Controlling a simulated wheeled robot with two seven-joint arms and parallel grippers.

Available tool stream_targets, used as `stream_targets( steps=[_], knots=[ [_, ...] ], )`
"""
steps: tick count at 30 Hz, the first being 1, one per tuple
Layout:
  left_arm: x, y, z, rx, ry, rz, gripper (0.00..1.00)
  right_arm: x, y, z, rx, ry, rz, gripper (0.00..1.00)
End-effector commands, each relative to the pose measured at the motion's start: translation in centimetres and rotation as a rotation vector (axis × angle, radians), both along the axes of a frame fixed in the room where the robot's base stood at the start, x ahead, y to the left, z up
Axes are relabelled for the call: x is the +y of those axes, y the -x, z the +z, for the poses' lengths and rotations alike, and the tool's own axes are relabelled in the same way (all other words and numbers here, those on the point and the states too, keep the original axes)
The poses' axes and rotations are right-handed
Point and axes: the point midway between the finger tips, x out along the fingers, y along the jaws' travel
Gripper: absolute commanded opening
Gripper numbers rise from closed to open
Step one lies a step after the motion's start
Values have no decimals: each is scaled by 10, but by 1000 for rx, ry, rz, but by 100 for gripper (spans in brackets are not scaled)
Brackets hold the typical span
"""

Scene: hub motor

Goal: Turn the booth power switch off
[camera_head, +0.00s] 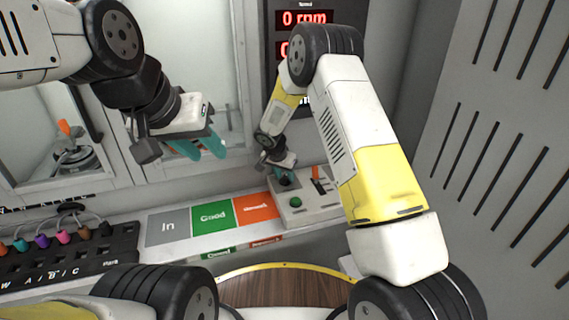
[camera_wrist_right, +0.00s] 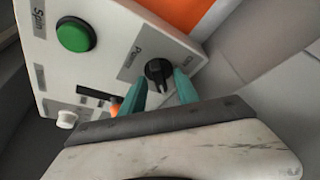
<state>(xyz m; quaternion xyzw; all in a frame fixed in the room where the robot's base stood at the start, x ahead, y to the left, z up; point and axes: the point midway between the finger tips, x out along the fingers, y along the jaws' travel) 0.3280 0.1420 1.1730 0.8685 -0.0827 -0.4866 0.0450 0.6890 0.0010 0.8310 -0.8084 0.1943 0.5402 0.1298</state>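The booth power switch is a black rotary knob (camera_wrist_right: 158,72) on a white control box (camera_head: 312,207), between the labels "Power" and "ON" in the right wrist view. My right gripper (camera_wrist_right: 160,88) has its two teal fingertips apart, one on each side of the knob. I cannot tell whether they touch it. In the head view the right gripper (camera_head: 284,178) is at the box's back left corner and hides the knob. My left gripper (camera_head: 208,150) hangs in the air at upper left, with its teal fingers a little apart and nothing between them.
The box also carries a green button (camera_wrist_right: 75,35), labelled "Spin", a slider with an orange tip and a white knob (camera_wrist_right: 66,119). Left of it lie grey, green (camera_head: 213,218) and orange (camera_head: 257,207) pads, then a black connector rack (camera_head: 100,262). A red-digit display (camera_head: 303,18) hangs behind.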

Motion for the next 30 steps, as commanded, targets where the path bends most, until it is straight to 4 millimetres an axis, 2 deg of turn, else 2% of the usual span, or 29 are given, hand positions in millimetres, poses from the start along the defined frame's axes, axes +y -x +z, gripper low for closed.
stream_targets(
  steps=[2, 3, 8, 9, 20, 30],
  knots=[
    [0, 0, 0, 0, 0, 0, 36, 0, 0, 0, 0, 0, 0, 37],
    [0, 0, 0, 0, 0, 0, 36, 0, 0, 0, 0, 0, 0, 33],
    [0, 0, 0, 0, 0, 0, 36, 0, 0, 0, 0, 0, 0, 2],
    [0, 0, 0, 0, 0, 0, 36, 0, 0, 0, 0, 0, 0, 0],
    [0, 0, 0, 0, 0, 0, 36, 0, 0, 1, 0, -1, 27, 0],
    [0, 0, 0, 0, 0, 0, 36, -2, 1, 1, -1, -1, 225, 0]
  ],
)
